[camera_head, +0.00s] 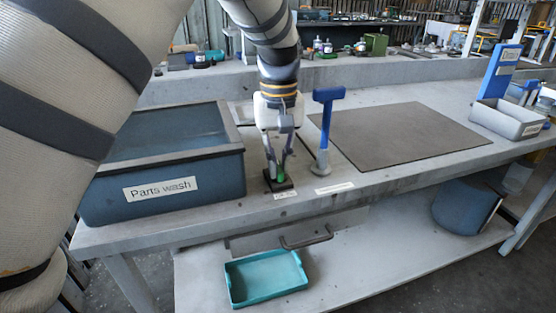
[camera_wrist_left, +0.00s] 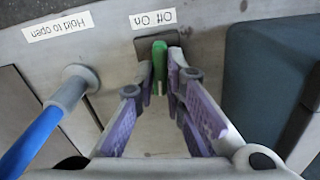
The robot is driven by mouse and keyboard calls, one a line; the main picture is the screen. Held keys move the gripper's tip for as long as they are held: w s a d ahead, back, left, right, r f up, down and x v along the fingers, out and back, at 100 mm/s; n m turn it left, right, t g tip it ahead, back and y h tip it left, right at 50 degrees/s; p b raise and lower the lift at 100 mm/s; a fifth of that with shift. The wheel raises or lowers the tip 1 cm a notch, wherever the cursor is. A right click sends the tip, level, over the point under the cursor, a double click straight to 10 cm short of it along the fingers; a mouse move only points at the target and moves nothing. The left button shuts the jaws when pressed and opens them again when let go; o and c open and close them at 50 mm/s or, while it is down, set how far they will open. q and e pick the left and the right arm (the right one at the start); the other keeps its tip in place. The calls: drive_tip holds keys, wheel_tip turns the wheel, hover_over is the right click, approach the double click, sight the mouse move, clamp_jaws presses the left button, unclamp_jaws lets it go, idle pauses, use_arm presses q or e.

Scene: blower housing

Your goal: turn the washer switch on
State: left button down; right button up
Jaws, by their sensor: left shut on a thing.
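The washer switch is a green lever (camera_head: 281,172) on a small dark base (camera_head: 279,185), near the front edge of the bench beside the parts wash tub. In the left wrist view the green lever (camera_wrist_left: 159,66) stands on its dark plate, next to an upside-down "Off On" label (camera_wrist_left: 153,19). My left gripper (camera_head: 279,168) points down at the switch, its fingers shut on the green lever. The fingers partly cover it, and I cannot tell which side it is set to. My right gripper is not in view.
The blue "Parts wash" tub (camera_head: 165,178) stands just left of the switch. A blue T-shaped handle (camera_head: 326,120) rises close on the right, by a "Hold to open" label (camera_wrist_left: 58,26). A flat grey mat (camera_head: 400,135) lies farther right. A teal tray (camera_head: 265,278) sits on the lower shelf.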

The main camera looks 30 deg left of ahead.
sight(279, 165)
use_arm(q)
drive_tip(key=shift+m, duration=2.2)
drive_tip(key=c, duration=1.7)
unclamp_jaws()
drive_tip(key=shift+o, duration=0.2)
wheel_tip(279, 165, up, 12)
